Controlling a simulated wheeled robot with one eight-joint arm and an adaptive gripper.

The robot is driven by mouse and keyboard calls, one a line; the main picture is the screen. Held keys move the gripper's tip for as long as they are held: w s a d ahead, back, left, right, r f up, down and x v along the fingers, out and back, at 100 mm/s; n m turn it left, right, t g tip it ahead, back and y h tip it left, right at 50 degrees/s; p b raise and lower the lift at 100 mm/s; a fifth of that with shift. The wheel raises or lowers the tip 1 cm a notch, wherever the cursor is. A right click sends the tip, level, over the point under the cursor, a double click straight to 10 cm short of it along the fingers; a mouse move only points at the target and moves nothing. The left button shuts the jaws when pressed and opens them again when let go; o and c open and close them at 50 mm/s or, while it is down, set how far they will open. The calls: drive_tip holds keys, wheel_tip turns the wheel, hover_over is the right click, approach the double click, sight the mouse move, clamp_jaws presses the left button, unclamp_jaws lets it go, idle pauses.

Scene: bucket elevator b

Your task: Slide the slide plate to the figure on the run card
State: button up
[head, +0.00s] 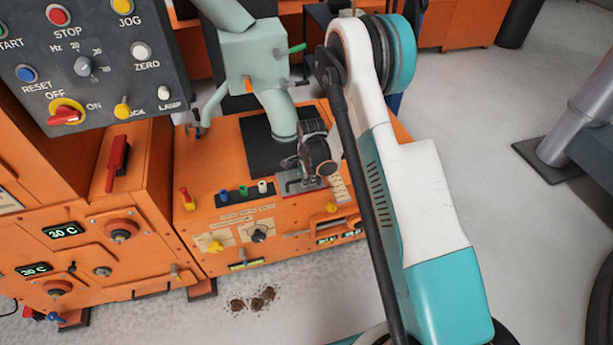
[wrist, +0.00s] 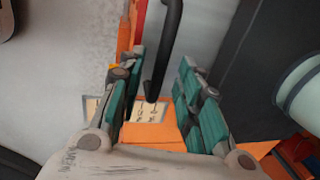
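My gripper (head: 300,166) is over the top of the low orange cabinet, beside the grey-green pipe. In the wrist view its two teal fingers (wrist: 163,100) stand apart, with a dark bar (wrist: 168,50) showing between them. I cannot tell whether the fingers touch the bar. A small grey plate (head: 291,187), which may be the slide plate, lies just below my gripper, partly hidden by it. A pale strip with marks (head: 339,189) lies to its right; its figures are too small to read. I cannot identify the run card with certainty.
The grey-green pipe (head: 285,118) rises close behind my gripper. The control panel (head: 100,75) hangs at the upper left. Brown spills (head: 262,298) lie on the open floor in front.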

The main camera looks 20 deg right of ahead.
wheel_tip(320, 180, up, 11)
drive_tip(key=s, duration=0.2)
drive_tip(key=shift+s, duration=0.15)
idle(0.5)
drive_tip(key=s+r+n+t, duration=0.1)
drive_tip(key=s+r+n, duration=0.4)
drive_tip(key=r, duration=0.6)
drive_tip(key=s+r+n+t, duration=0.1)
drive_tip(key=s+r+n, duration=0.2)
drive_tip(key=s+r, duration=0.6)
drive_tip(key=s+r+n+t, duration=0.1)
drive_tip(key=s+r+n, duration=0.1)
drive_tip(key=s, duration=0.3)
drive_tip(key=s+r+n+t, duration=0.1)
drive_tip(key=s+r+n, duration=0.2)
drive_tip(key=s, duration=0.3)
drive_tip(key=s+a+r+n+t, duration=0.1)
drive_tip(key=s+r+n, duration=0.1)
drive_tip(key=s+n, duration=0.3)
drive_tip(key=shift+s+r, duration=0.4)
